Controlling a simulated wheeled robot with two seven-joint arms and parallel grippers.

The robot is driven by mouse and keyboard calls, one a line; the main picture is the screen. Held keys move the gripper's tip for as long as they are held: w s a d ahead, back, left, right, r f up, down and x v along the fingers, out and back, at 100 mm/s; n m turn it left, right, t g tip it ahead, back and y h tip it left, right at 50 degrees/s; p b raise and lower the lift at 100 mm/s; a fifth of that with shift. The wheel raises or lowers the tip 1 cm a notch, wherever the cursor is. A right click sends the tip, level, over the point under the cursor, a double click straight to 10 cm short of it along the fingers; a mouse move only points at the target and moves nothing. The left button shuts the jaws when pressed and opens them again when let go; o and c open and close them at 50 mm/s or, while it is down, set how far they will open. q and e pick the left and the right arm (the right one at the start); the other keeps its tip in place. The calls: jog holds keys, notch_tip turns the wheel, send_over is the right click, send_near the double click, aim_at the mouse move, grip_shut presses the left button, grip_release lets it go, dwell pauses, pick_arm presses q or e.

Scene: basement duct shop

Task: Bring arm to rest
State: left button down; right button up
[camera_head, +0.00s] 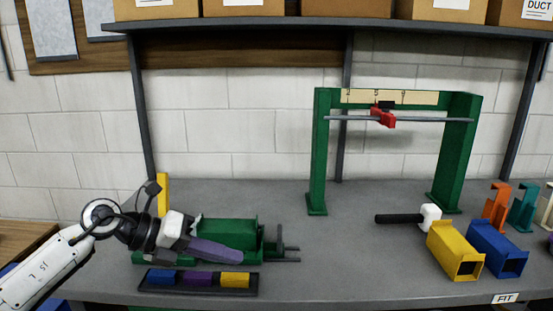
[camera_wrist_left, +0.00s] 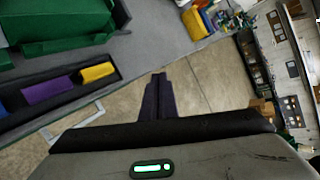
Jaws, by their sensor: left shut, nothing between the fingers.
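My left arm comes in from the left over the bench. Its gripper (camera_head: 238,258) is shut and empty, with dark purple fingers pointing right in front of the green fixture (camera_head: 228,232). In the left wrist view the closed fingers (camera_wrist_left: 158,90) stand together over the floor, past the bench edge. The green fixture (camera_wrist_left: 70,20) shows at the upper left there. I cannot tell from the head view how far the fingers are above the bench. My right gripper is not in view.
A dark tray (camera_head: 195,291) with blue, purple and yellow blocks lies in front of the fixture. A green gantry (camera_head: 319,150) with a red slider (camera_head: 383,117) stands behind. A mallet (camera_head: 408,217), yellow duct (camera_head: 455,248) and blue duct (camera_head: 497,248) lie right. The middle front bench is clear.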

pick_arm(q)
jog(key=s+d+f+n+t+h, duration=0.3)
jog(key=s+d+n+t+h, duration=0.3)
jog(key=n, duration=0.5)
jog(key=s+a+f+n+t+y, duration=0.25)
jog(key=a+f+n+y, duration=0.2)
jog(key=f+n, duration=0.4)
jog(key=s+a+f+n+t+y, duration=0.2)
jog(key=a+f+n+t+y, duration=0.15)
jog(key=f+n+y, duration=0.45)
jog(key=s+a+f+n+g+y, duration=0.1)
jog(key=s+a+f+n+g, duration=0.1)
jog(key=s+f, duration=0.6)
jog(key=s+a+f+n+g+y, duration=0.1)
jog(key=s+a+f+n+g, duration=0.2)
jog(key=s, duration=0.8)
notch_tip(320, 180, down, 6)
jog(key=n+g, duration=0.2)
jog(key=n, duration=0.2)
jog(key=shift+s+r, duration=0.25)
jog(key=shift+d, duration=0.15)
